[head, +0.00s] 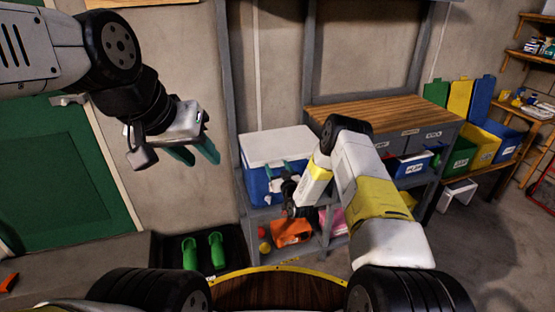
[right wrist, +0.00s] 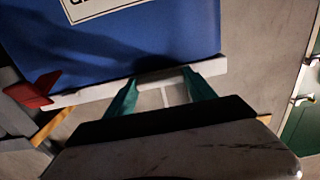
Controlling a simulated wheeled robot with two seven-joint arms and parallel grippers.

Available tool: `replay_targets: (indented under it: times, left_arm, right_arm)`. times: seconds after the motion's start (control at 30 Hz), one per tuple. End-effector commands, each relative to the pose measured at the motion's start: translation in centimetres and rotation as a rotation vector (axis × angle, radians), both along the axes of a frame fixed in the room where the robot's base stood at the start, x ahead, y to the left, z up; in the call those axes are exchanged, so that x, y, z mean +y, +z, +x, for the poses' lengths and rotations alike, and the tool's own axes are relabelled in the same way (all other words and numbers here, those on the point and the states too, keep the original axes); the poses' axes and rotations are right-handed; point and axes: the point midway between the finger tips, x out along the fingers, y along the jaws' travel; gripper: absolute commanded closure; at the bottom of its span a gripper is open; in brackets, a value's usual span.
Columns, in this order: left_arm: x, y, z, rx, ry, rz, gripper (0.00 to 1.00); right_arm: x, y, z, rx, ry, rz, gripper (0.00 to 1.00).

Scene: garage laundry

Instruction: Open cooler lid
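The cooler has a blue body (head: 256,186) and a white lid (head: 272,146); it stands on a grey shelf, and the lid lies flat and closed on top. My right gripper (head: 285,168) is at the cooler's front, just below the lid. In the right wrist view the blue body (right wrist: 140,45) fills the top and the white lid edge (right wrist: 75,95) crosses below it. The teal fingertips (right wrist: 162,86) are apart at this edge, with a white piece between them; contact is unclear. My left gripper (head: 193,153) hangs in the air left of the cooler, its fingers apart.
A wooden workbench (head: 385,112) stands right of the cooler. Green, yellow (head: 482,146) and blue bins are further right. An orange item (head: 291,232) lies on the shelf below the cooler. Green boots (head: 190,252) stand on a dark tray. A grey shelf post (head: 228,80) rises beside the cooler.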

Motion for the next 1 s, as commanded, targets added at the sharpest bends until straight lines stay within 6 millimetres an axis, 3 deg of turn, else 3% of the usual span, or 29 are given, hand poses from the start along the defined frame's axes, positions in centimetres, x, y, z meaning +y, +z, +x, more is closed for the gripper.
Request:
replay_targets:
  times: [0.03, 0.2, 0.57, 0.77, 1.0]
  left_arm:
    - [0.0, 0.0, 0.0, 0.0, 0.0, 0.0, 0.64]
    - [0.0, 0.0, 0.0, 0.0, 0.0, 0.0, 0.64]
    - [0.0, 0.0, 0.0, 0.0, 0.0, 0.0, 0.64]
    - [0.0, 0.0, 0.0, 0.0, 0.0, 0.0, 0.64]
    - [0.0, 0.0, 0.0, 0.0, 0.0, 0.0, 0.64]
  right_arm:
    - [0.0, 0.0, 0.0, 0.0, 0.0, 0.0, 0.72]
    - [0.0, 0.0, 0.0, 0.0, 0.0, 0.0, 1.0]
    - [0.0, 1.5, 0.1, 0.04, 0.0, -0.014, 1.0]
    - [0.2, 4.7, 0.5, 0.133, 0.001, -0.045, 1.0]
    - [0.6, 10.3, 1.9, 0.305, 0.0, -0.102, 1.0]
